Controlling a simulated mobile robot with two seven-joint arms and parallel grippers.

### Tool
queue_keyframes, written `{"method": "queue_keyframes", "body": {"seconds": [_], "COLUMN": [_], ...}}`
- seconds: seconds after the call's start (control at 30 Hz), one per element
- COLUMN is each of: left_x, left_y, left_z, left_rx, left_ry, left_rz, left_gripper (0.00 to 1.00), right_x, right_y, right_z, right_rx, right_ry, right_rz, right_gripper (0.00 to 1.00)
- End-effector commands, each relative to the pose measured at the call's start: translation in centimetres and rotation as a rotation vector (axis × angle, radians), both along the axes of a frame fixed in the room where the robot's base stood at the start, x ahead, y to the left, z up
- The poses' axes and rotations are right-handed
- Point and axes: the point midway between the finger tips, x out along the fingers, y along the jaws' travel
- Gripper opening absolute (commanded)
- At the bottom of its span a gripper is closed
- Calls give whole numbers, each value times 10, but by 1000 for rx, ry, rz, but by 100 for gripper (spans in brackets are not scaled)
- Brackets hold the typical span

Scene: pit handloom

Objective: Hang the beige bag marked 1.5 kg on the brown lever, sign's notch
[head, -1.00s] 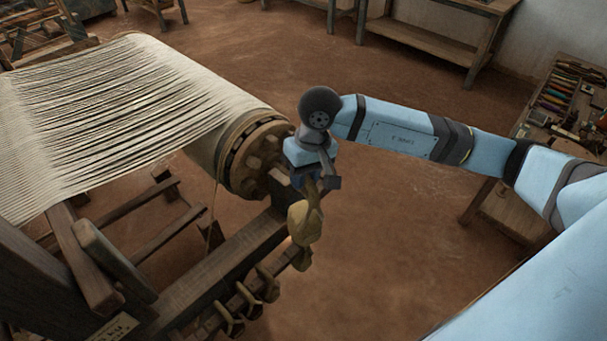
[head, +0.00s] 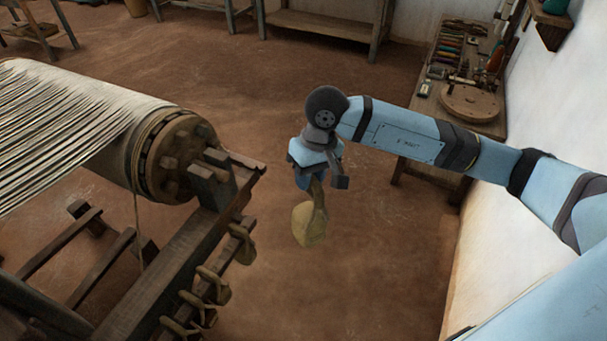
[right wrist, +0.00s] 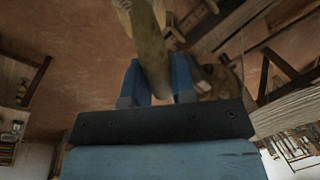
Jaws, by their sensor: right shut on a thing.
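A beige bag (head: 310,224) hangs by its neck from my right gripper (head: 317,183), over the open floor to the right of the loom. No marking is readable on it. My right gripper is shut on the bag's neck; the bag's upper part shows between the blue fingers (right wrist: 158,85) in the right wrist view, where the bag (right wrist: 150,42) runs up toward the top edge. The bag is apart from the loom. I cannot make out the brown lever or the sign's notch in these frames. My left gripper is not in view.
A workbench with tools (head: 465,100) stands against the right wall. The floor (head: 370,255) between is clear.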

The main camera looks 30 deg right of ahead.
Motion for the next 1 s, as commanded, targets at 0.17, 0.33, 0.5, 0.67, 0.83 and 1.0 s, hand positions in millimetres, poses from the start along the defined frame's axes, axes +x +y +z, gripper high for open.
{"method": "queue_keyframes", "body": {"seconds": [0.17, 0.33, 0.5, 0.67, 0.83, 1.0], "left_x": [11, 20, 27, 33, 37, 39], "left_y": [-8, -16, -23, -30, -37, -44], "left_z": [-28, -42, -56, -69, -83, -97], "left_rx": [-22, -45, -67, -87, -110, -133], "left_ry": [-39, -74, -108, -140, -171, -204], "left_rz": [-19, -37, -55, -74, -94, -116], "left_gripper": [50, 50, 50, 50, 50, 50], "right_x": [7, 12, 16, 21, 25, 29], "right_y": [11, 20, 30, 39, 49, 58], "right_z": [-46, -80, -113, -144, -177, -210], "right_rx": [6, 8, 9, 10, 9, 10], "right_ry": [-6, -6, -4, -6, -4, -6], "right_rz": [50, 97, 145, 193, 242, 291], "right_gripper": [0, 0, 0, 0, 0, 0]}}
